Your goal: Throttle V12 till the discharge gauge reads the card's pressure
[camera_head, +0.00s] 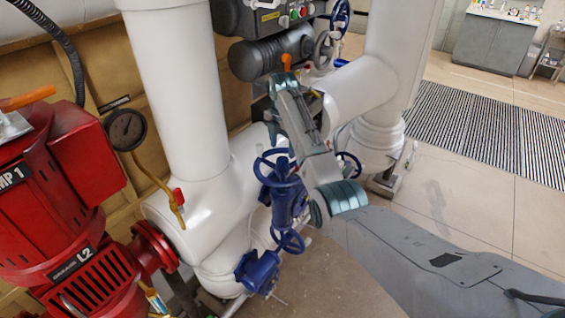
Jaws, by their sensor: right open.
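A round dark-faced gauge (126,130) stands at the left on a brass pipe; its reading is too small to tell, and I cannot tell whether it is the discharge gauge. A blue valve with a handwheel (278,168) stands in front of the white pipe; no V12 label is readable. My right arm rises from the lower right and folds down behind its own grey link. My right gripper (272,131) is open, mostly hidden, just above the blue handwheel; contact cannot be told. No pressure card is readable. My left gripper is out of view.
More blue valve parts (257,272) sit low in front, and another blue handwheel (348,165) is right of my arm. A red pump (70,190) fills the left. Thick white pipes (180,90) stand behind. Open floor (450,190) and a striped mat (480,125) lie at the right.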

